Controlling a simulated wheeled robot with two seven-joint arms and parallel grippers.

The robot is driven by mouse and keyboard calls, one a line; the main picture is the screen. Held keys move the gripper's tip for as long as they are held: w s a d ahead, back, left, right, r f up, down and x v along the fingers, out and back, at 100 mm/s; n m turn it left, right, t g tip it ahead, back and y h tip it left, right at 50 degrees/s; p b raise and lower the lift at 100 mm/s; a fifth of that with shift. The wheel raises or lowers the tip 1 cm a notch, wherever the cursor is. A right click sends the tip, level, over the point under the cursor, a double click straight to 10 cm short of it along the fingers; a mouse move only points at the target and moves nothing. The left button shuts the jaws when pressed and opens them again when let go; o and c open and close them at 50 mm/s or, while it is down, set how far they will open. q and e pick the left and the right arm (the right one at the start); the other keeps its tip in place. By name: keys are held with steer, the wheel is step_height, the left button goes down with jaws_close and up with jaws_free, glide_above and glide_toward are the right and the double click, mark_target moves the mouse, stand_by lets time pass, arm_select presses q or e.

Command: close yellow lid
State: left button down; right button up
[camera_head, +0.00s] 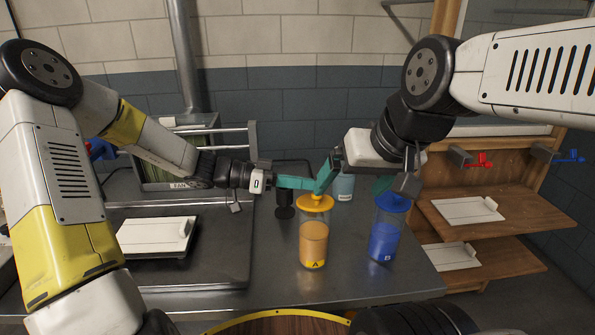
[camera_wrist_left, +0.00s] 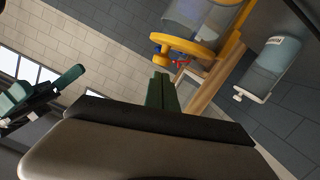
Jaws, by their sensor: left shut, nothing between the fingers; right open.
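The yellow lid (camera_head: 315,203) is at the top of the clear jar marked A (camera_head: 313,242), which holds orange contents. I cannot tell if it is fully seated. In the left wrist view, the yellow lid (camera_wrist_left: 185,47) shows at the jar's mouth, beyond my fingers. My left gripper (camera_head: 303,183) is shut and empty, just above and left of the lid; its green fingers show in the wrist view (camera_wrist_left: 160,92). My right gripper (camera_head: 350,186) is open, its teal fingers spread above and right of the lid. One finger is close to the lid's knob; contact is unclear.
A blue-lidded jar marked B (camera_head: 383,242) stands right of jar A. A pale blue bottle (camera_head: 344,187) stands behind, also seen in the left wrist view (camera_wrist_left: 270,65). A white-topped scale (camera_head: 155,237) sits left. Wooden shelves (camera_head: 465,215) are right. The table front is clear.

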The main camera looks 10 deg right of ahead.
arm_select(q)
steer(key=shift+s+f, duration=0.9)
steer(key=shift+f, duration=0.1)
steer(key=shift+f, duration=0.1)
